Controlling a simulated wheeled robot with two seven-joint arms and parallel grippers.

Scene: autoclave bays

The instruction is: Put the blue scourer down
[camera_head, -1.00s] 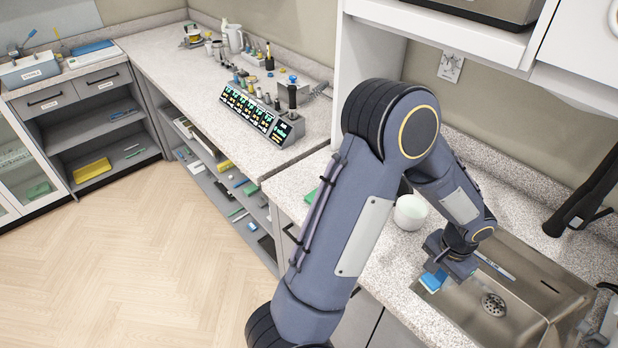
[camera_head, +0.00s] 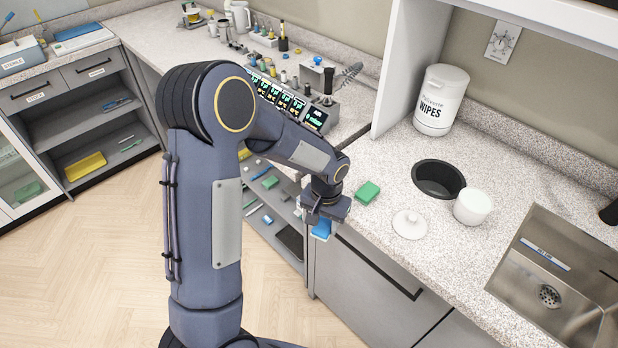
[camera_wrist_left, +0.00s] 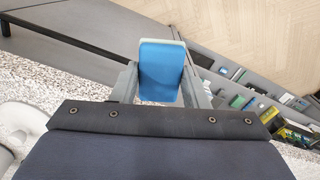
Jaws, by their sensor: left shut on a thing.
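The blue scourer (camera_head: 322,228) is a small blue pad with a paler edge. My left gripper (camera_head: 318,217) is shut on it and points down just off the counter's front edge, beside the drawer front. In the left wrist view the blue scourer (camera_wrist_left: 162,72) stands between the two fingers of my left gripper (camera_wrist_left: 163,82), its broad blue face toward the camera. Nothing shows under it there but the cabinet front and floor. My right gripper is not in view.
On the speckled counter (camera_head: 390,165) are a green scourer (camera_head: 368,192), a white lid (camera_head: 409,224), a round dark hole (camera_head: 438,178), a white cup (camera_head: 472,206) and a wipes tub (camera_head: 440,100). The steel sink (camera_head: 550,270) is at right. Open shelves (camera_head: 275,215) lie below left.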

